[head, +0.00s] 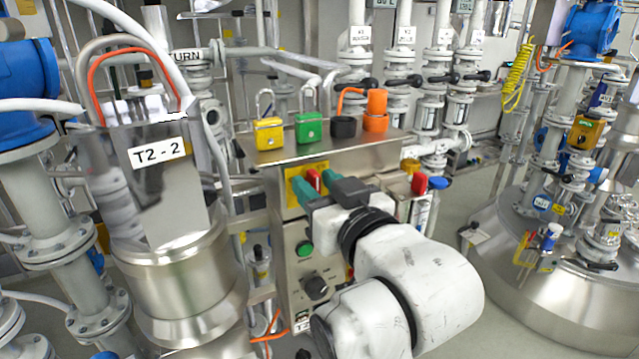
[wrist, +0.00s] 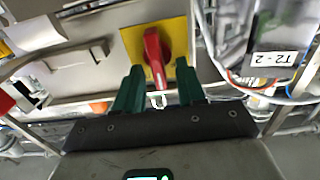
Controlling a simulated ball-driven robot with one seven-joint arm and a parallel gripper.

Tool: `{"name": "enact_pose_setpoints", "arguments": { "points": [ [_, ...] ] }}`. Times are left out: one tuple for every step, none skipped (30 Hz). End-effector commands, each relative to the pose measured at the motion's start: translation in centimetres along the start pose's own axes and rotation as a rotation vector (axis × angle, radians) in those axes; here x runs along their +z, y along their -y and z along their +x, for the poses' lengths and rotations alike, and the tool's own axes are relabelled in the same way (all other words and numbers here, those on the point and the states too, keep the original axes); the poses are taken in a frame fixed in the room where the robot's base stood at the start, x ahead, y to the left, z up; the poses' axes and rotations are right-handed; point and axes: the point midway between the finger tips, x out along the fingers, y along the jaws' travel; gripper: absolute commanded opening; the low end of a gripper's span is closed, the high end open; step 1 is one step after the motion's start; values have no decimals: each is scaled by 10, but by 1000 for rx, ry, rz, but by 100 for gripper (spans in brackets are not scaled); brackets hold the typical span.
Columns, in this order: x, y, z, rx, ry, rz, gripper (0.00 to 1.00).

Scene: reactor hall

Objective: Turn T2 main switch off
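The main switch is a red rotary handle (head: 314,179) on a yellow plate (head: 292,174), on the front of a steel control box (head: 337,157). In the wrist view the red handle (wrist: 154,55) stands nearly upright in the picture, slightly tilted, on the yellow plate (wrist: 178,27). My gripper (head: 313,184) is at the box front with its two green fingers apart, one on each side of the handle. In the wrist view my gripper (wrist: 159,72) shows gaps between both fingers and the handle. A small light-coloured loop hangs at the handle's lower end.
Yellow (head: 269,134) and green (head: 309,129) padlocks stand on the box top, beside black and orange pieces. A green button (head: 304,248) and black knob (head: 315,286) sit below the switch. A steel vessel labelled T2-2 (head: 178,285) stands close left. Floor shows at right.

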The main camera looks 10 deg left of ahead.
Motion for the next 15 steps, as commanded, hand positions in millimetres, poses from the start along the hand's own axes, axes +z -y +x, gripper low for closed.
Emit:
{"name": "enact_pose_setpoints", "arguments": {
  "points": [
    [0,0,0,0,0,0,39],
    [0,0,0,0,0,0,39],
    [0,0,0,0,0,0,39],
    [0,0,0,0,0,0,39],
    [0,0,0,0,0,0,39],
    [0,0,0,0,0,0,38],
    [0,0,0,0,0,0,36],
    [0,0,0,0,1,0,33],
    [0,0,0,0,1,0,29],
    [0,0,0,0,1,0,26],
    [0,0,0,0,1,0,23],
    [0,0,0,0,1,0,19],
    [0,0,0,0,1,0,16],
    [0,0,0,0,1,0,14],
    [0,0,0,0,1,0,10]
  ]
}}
